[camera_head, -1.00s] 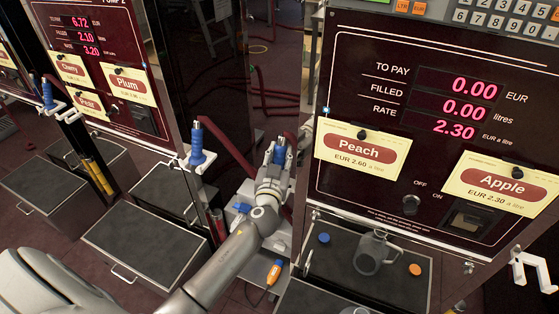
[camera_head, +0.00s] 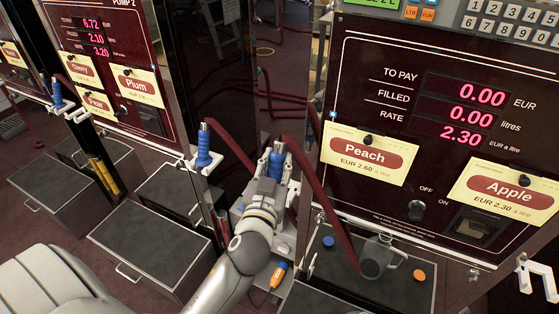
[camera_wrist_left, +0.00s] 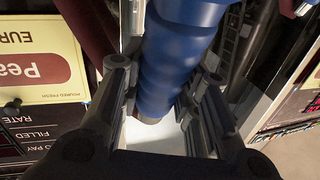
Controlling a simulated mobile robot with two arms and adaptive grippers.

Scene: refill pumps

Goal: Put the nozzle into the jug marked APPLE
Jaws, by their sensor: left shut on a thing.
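The blue nozzle (camera_head: 277,160) stands roughly upright at the white holder on the left side of the right-hand pump. My left gripper (camera_head: 271,182) is shut on the blue nozzle. In the left wrist view, the blue nozzle (camera_wrist_left: 176,50) runs between the two fingers (camera_wrist_left: 160,105). I cannot tell whether it still sits in its holder. A clear glass jug (camera_head: 377,259) stands on the dark shelf under the pump display; no marking on it is readable. The sign Apple (camera_head: 508,190) hangs on the pump's right side. My right gripper is not in view.
A red hose (camera_head: 322,195) arches between the nozzle and the jug. Blue (camera_head: 328,242) and orange (camera_head: 419,275) discs lie beside the jug. Another blue nozzle (camera_head: 204,147) hangs to the left. An empty white holder (camera_head: 530,274) is at the far right. The Peach sign (camera_head: 367,153) is near the hose.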

